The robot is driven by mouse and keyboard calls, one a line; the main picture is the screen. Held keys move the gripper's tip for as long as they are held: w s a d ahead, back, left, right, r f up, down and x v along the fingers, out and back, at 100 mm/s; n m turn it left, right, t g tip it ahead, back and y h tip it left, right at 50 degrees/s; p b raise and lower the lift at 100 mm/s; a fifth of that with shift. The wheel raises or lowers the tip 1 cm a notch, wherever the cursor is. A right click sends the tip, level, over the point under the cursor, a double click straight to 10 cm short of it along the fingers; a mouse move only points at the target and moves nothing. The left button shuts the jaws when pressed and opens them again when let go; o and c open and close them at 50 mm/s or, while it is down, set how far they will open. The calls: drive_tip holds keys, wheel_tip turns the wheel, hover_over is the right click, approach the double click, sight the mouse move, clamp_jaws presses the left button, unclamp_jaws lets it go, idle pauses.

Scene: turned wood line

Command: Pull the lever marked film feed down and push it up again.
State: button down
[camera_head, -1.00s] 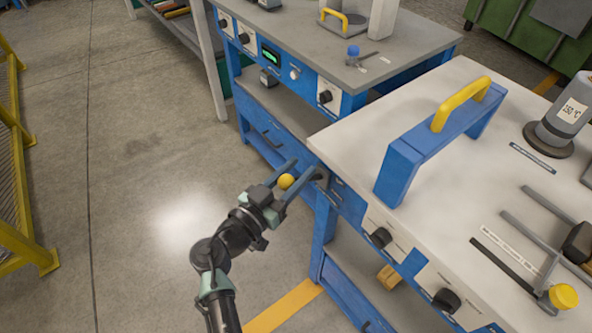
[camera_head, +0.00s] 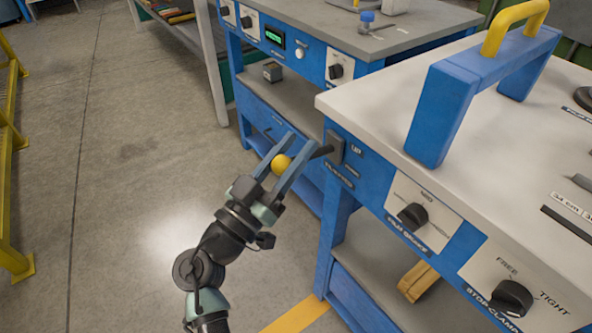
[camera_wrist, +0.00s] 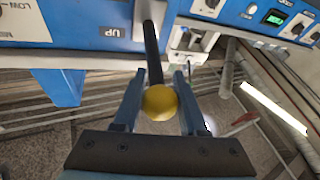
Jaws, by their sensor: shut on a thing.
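The lever is a dark rod (camera_head: 318,153) with a yellow ball knob (camera_head: 281,164). It sticks out of a grey plate (camera_head: 335,146) at the left end of the blue machine's front. A label reading UP (camera_head: 356,149) is beside the plate; a dark label below it is too small to read surely. My gripper (camera_head: 284,160) is shut on the yellow knob, one blue-grey finger on each side. In the wrist view the knob (camera_wrist: 160,102) sits between the fingers and the rod (camera_wrist: 152,55) runs up to the slot. I cannot tell the lever's exact angle.
Right of the lever are two black rotary knobs (camera_head: 412,216) on white plates. A blue frame with a yellow handle (camera_head: 515,22) stands on the pale machine top (camera_head: 380,100). A second blue bench (camera_head: 330,40) stands behind. Open floor (camera_head: 120,180) lies left.

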wheel_tip(320, 180, down, 7)
drive_tip(key=n+t+h+b, duration=0.1)
drive_tip(key=n+t+b, duration=0.1)
drive_tip(key=b, duration=2.1)
drive_tip(key=shift+r+t+b, duration=0.15)
drive_tip(key=shift+t+b, duration=0.2)
drive_tip(key=shift+t, duration=0.35)
drive_tip(key=shift+c, duration=2.4)
unclamp_jaws()
drive_tip(key=shift+w, duration=0.1)
drive_tip(key=shift+r, duration=0.1)
